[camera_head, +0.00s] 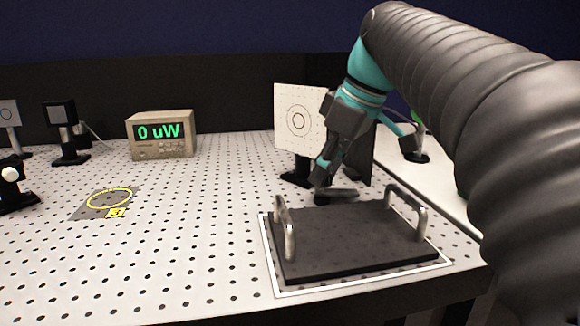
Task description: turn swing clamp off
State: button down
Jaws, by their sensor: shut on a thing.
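The swing clamp (340,193) appears as a small dark lever low on the breadboard, just behind the dark plate. My gripper (322,183) points down at it from above and is shut on it. The dark fingers and dark clamp blend together, so the exact grip point and the lever's angle are hard to tell. The clamp's base is mostly hidden.
A dark plate (350,245) with two upright metal handles lies in a white outline in front. A white target board (298,118) stands close behind my gripper. A meter (160,134) reads "0 uW". The perforated table (200,230) is clear around a yellow ring marking (109,198).

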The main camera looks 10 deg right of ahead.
jog(key=shift+n, duration=0.6)
jog(key=shift+n+g, duration=0.3)
jog(key=c, duration=0.8)
grip_release()
